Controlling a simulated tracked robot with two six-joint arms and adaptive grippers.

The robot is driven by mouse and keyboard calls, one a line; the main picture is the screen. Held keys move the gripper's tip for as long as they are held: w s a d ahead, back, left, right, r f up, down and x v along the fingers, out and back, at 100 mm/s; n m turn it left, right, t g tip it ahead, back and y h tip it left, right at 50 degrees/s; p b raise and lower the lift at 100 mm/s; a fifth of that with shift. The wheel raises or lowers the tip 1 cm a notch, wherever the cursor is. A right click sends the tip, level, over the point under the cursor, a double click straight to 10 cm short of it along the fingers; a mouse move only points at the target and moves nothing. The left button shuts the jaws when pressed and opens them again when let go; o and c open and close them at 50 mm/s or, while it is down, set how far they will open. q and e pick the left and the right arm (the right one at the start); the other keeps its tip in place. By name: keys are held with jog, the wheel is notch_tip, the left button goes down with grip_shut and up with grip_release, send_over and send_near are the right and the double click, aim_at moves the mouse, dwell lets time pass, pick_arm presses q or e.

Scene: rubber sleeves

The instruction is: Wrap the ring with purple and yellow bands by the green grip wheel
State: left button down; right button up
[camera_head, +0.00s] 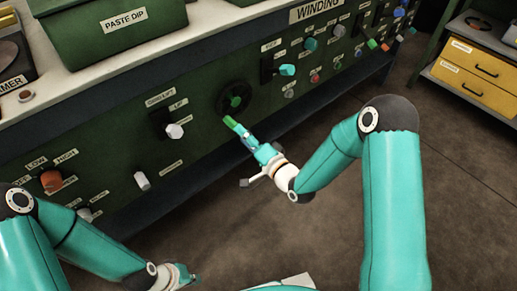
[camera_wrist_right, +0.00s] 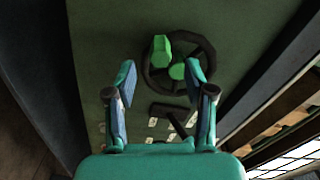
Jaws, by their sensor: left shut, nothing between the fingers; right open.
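The green grip wheel (camera_head: 235,97) is a black handwheel on the dark green panel, with a green hub and a bright green grip (camera_head: 229,121) standing out from its lower rim. In the right wrist view the wheel (camera_wrist_right: 207,62) lies ahead, with its grip (camera_wrist_right: 160,48) and hub (camera_wrist_right: 177,71) between and beyond my fingertips. My right gripper (camera_head: 238,130) is open and close to the grip; it also shows in the right wrist view (camera_wrist_right: 162,72). Contact cannot be told. My left gripper (camera_head: 194,278) is shut and empty, low and away from the panel. I cannot make out a ring with purple and yellow bands.
The panel carries several other controls, among them a white knob (camera_head: 174,131), a white lever (camera_head: 142,180), an orange knob (camera_head: 50,180) and a teal knob (camera_head: 287,70). A green paste dip bin (camera_head: 110,45) stands on the bench. Yellow drawers (camera_head: 475,70) stand at the right. The floor between is clear.

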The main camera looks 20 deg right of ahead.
jog(key=v, duration=0.7)
dwell(0.3)
jog(key=s+a+f+n+g+h, duration=0.1)
jog(key=s+f+g, duration=0.2)
jog(key=f, duration=0.4)
jog(key=s+a+f+n+g+h, duration=0.1)
jog(key=s+f+g, duration=0.25)
jog(key=f, duration=0.45)
jog(key=s+f+n+g+h, duration=0.1)
jog(key=s+f+n+g, duration=0.3)
jog(key=s, duration=0.4)
jog(key=s+f+n+g, duration=0.1)
jog(key=s+f+g, duration=0.35)
jog(key=s, duration=0.35)
notch_tip(320, 180, up, 30)
jog(key=p, duration=2.9)
jog(key=shift+w+d+r+n+g+p, duration=0.2)
jog(key=shift+w+n+g+p, duration=0.1)
jog(key=shift+g, duration=0.1)
